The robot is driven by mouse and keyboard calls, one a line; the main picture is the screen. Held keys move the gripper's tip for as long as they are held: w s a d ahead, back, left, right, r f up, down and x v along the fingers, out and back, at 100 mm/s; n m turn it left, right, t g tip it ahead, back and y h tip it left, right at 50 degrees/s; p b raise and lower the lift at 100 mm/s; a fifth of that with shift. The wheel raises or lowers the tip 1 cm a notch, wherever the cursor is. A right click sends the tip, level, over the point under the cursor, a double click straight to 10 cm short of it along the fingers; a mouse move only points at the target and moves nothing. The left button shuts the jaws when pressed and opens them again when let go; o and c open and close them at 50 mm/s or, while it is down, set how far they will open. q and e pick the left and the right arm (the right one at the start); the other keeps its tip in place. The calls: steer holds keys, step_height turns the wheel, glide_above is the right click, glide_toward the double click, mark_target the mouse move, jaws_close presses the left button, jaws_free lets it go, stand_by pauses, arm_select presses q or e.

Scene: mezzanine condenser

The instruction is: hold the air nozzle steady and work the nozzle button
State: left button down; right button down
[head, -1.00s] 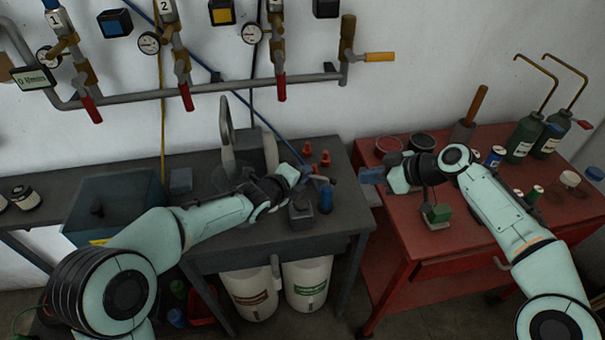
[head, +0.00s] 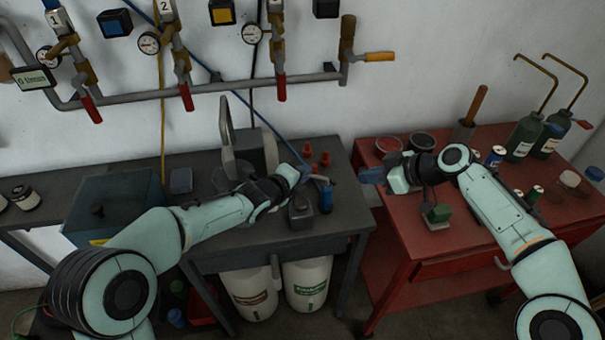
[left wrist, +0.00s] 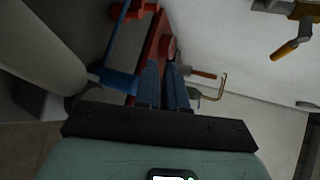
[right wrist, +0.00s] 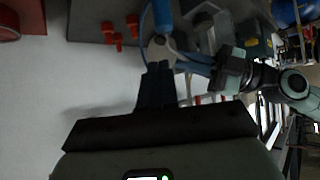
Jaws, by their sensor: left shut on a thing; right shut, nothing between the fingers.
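The air nozzle (head: 326,198) has a blue body and a grey top and is over the right end of the dark bench. My left gripper (head: 306,177) is shut on it near the top, and the fingers partly hide it. In the right wrist view the nozzle's blue body (right wrist: 163,15) and round grey end (right wrist: 160,46) lie just beyond my right gripper (right wrist: 156,72). My right gripper (head: 370,175) is shut and empty, to the right of the nozzle in the head view. I cannot make out the nozzle button or tell whether anything touches it.
The dark bench (head: 345,217) holds a grey machine (head: 252,150), several orange-red pieces (head: 307,147) and a small dark block (head: 300,212). A blue hose (head: 285,142) runs down the wall. A red table (head: 400,230) with bottles and cans stands at right.

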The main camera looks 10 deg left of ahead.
mark_target(334, 181)
steer(key=w+a+r+m+t, duration=0.1)
steer(key=w+r+m+t, duration=0.2)
steer(key=m, duration=1.6)
steer(key=shift+w+r+h, duration=0.4)
steer(key=shift+w+r, duration=0.45)
steer(key=shift+w, duration=0.15)
steer(key=s+a+f, duration=0.1)
steer(key=a+f, duration=0.3)
steer(key=f, duration=0.3)
steer(key=shift+a+f, duration=0.15)
steer(key=shift+f, duration=0.2)
steer(key=shift+f, duration=0.1)
stand_by(0.6)
steer(key=shift+s+a+f, duration=0.1)
steer(key=shift+a+f, duration=0.1)
steer(key=shift+f, duration=0.05)
